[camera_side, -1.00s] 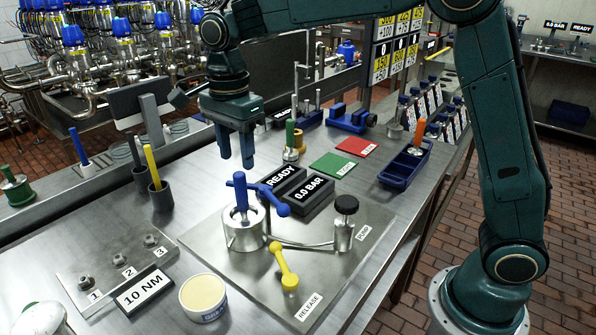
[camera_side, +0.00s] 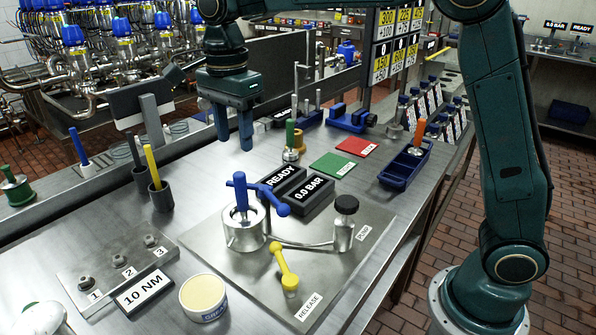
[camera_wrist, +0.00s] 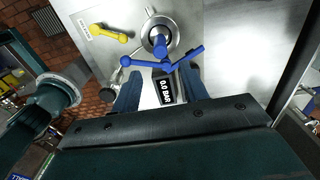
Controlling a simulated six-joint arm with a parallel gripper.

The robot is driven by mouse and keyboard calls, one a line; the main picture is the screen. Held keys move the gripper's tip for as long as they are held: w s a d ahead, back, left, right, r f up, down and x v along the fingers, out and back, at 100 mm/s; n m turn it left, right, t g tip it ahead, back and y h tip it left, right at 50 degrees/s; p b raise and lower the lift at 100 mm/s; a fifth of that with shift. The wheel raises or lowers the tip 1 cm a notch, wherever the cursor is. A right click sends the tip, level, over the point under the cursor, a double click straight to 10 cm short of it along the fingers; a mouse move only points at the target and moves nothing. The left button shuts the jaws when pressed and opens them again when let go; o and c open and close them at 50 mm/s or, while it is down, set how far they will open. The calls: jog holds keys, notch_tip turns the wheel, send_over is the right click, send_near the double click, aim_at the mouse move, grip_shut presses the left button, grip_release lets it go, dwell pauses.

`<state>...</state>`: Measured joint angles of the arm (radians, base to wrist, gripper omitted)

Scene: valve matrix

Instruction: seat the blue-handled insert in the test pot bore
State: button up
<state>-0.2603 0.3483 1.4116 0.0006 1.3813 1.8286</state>
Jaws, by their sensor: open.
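The blue-handled insert (camera_side: 241,194) stands upright in the bore of the steel test pot (camera_side: 245,236). In the wrist view its blue handle (camera_wrist: 159,47) shows over the pot's round rim (camera_wrist: 172,32). A blue lever (camera_side: 274,200) lies beside the handle at the pot's top; I cannot tell whether they touch. My gripper (camera_side: 234,146) is open and empty, fingers pointing down, above and behind the pot and clear of the insert. Its fingers (camera_wrist: 160,88) also show in the wrist view. The insert's lower part is hidden inside the pot, so its depth cannot be told.
The pot's plate also carries a yellow release lever (camera_side: 286,269) and a black-knobbed pump (camera_side: 345,220). READY and 0.0 BAR displays (camera_side: 308,195) sit behind. A green-handled insert (camera_side: 290,140), a blue tray (camera_side: 405,166) with an orange-handled piece, and a grease tub (camera_side: 203,297) stand around.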

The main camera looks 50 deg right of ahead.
jog(key=shift+s+d+r, duration=0.3)
jog(key=shift+s, duration=0.05)
jog(key=s+d+f+n+t, duration=0.1)
jog(key=s+d+n+t, duration=0.1)
jog(key=s+d+n, duration=0.3)
jog(key=s+d+f+n+t, duration=0.1)
jog(key=s+d+n+t, duration=0.2)
jog(key=s+n, duration=1)
jog(key=s+d, duration=0.3)
jog(key=s, duration=0.5)
jog(key=shift+s+d+f+t, duration=0.2)
jog(key=shift+f+t, duration=0.1)
